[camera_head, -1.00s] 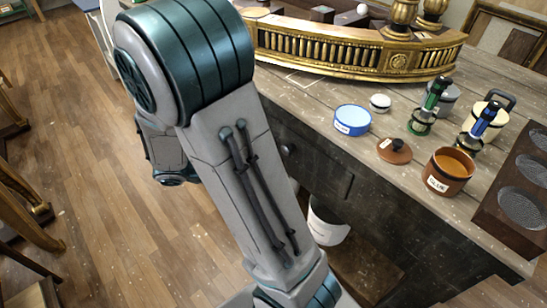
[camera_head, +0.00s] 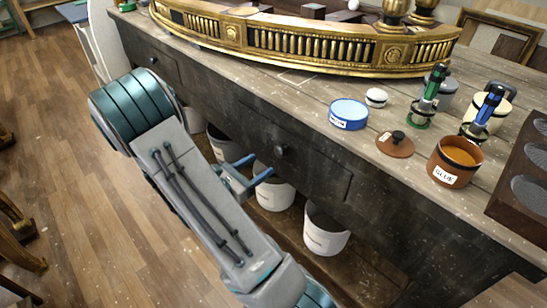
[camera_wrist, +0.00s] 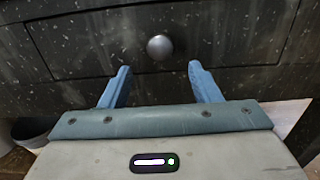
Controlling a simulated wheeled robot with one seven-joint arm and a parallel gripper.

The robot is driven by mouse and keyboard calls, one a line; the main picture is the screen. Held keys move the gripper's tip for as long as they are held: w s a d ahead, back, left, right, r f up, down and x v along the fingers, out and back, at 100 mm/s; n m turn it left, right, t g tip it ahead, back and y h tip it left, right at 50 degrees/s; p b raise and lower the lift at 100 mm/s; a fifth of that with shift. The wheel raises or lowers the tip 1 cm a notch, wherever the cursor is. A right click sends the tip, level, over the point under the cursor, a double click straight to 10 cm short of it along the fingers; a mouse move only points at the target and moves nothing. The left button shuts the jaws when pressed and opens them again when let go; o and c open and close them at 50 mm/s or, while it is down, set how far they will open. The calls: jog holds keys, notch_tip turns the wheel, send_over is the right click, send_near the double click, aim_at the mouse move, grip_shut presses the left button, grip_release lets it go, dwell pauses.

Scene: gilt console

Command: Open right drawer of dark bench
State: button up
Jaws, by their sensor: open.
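The dark bench (camera_head: 400,215) runs diagonally across the head view. Its right drawer (camera_head: 322,172) looks shut, its front flush with the bench face. A round dark knob (camera_head: 281,150) sits on that front; in the wrist view the knob (camera_wrist: 159,47) looks grey. My gripper (camera_head: 257,168) has blue fingers and is open and empty, in front of the bench and just left of the knob in the head view. In the wrist view my gripper (camera_wrist: 160,68) points at the drawer front, with the knob centred between and just beyond the fingertips. I see no contact.
Another knob (camera_head: 152,58) marks a drawer at the left. White buckets (camera_head: 325,230) stand on the low shelf beneath. Wooden floor (camera_head: 80,200) is open at left.

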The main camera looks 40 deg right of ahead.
aim_at(277, 153)
jog(key=d, duration=0.6)
jog(key=shift+w+d, duration=0.25)
jog(key=shift+d, duration=0.15)
